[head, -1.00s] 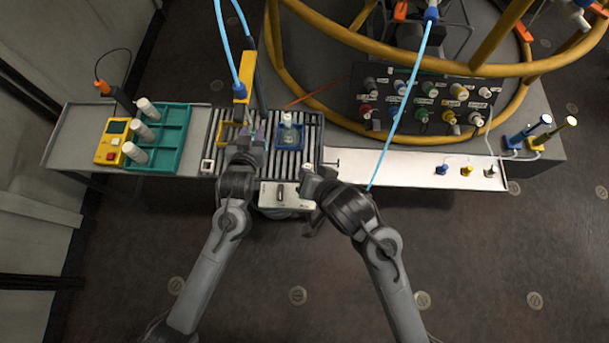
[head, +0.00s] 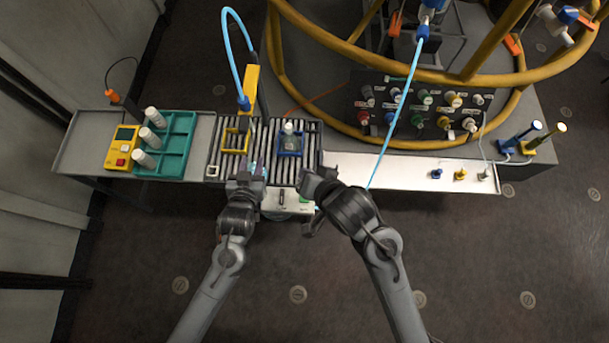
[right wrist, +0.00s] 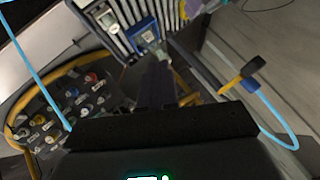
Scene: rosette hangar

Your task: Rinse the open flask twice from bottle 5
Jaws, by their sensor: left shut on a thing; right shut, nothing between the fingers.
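A clear flask with a pale top (head: 290,140) stands upright in a blue holder (head: 301,151) on the slatted rack. I cannot tell if it is open. My left gripper (head: 252,168) is shut on a small, partly clear thing at the rack's front edge, mostly hidden by the fingers. A yellow holder (head: 229,150) behind it looks empty. My right gripper (head: 308,180) is shut and empty, right of the rack's front; its dark fingers also show in the right wrist view (right wrist: 158,72). Several white bottles (head: 152,116) stand in a teal rack (head: 176,142); no number 5 is readable.
A white box (head: 272,199) sits at the rack's front. A yellow post (head: 251,84) with a blue hose rises behind the rack. A yellow meter (head: 123,147) stands at left. A panel of knobs (head: 405,108) and yellow rails stand behind. The white shelf (head: 400,170) is mostly clear.

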